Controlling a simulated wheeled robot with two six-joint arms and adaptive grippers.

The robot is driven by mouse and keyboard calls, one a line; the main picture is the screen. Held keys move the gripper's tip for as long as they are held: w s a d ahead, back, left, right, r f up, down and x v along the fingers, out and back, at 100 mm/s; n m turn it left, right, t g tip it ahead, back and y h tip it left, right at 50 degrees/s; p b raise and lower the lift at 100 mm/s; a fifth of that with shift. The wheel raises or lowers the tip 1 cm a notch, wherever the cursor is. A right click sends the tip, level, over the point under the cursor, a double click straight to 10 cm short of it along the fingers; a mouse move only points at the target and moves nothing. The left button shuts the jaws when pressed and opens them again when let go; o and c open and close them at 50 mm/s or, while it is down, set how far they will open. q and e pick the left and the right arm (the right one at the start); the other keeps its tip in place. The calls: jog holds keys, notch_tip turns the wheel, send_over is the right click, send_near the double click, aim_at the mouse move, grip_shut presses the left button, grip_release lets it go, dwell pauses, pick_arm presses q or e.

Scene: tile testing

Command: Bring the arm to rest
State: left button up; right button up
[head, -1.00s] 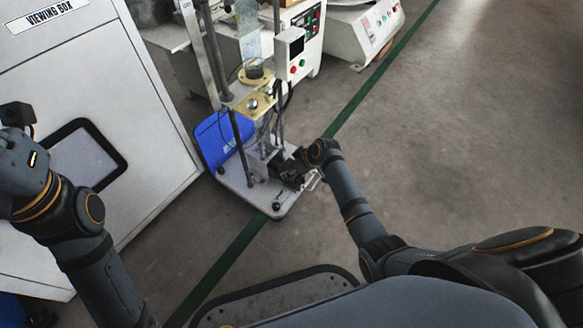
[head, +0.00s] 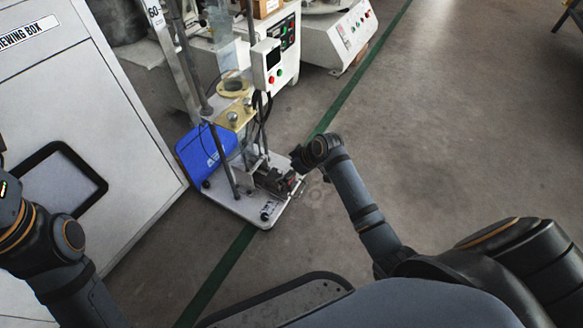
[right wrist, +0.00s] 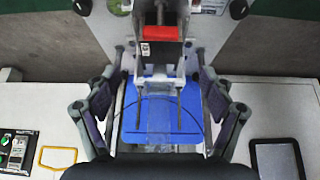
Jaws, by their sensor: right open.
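My right arm reaches out from the lower right in the head view. Its gripper (head: 299,160) is beside the right side of the testing machine, and its fingers are hard to make out there. In the right wrist view my right gripper (right wrist: 158,62) is open, its fingers spread left and right with nothing held between them. The machine's base plate (head: 240,207) carries a dark mechanism and posts; a red part (right wrist: 160,33) of it shows in the right wrist view. My left arm shows at the left edge of the head view, its gripper outside the frame.
A white viewing box (head: 110,130) with a dark-framed window stands on the left. A blue panel (head: 205,150) and a control box (head: 268,65) are on the machine. White equipment (head: 340,35) stands behind. The floor (head: 470,130) on the right is clear.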

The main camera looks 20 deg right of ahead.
jog(key=v, duration=0.3)
jog(key=shift+r, duration=0.15)
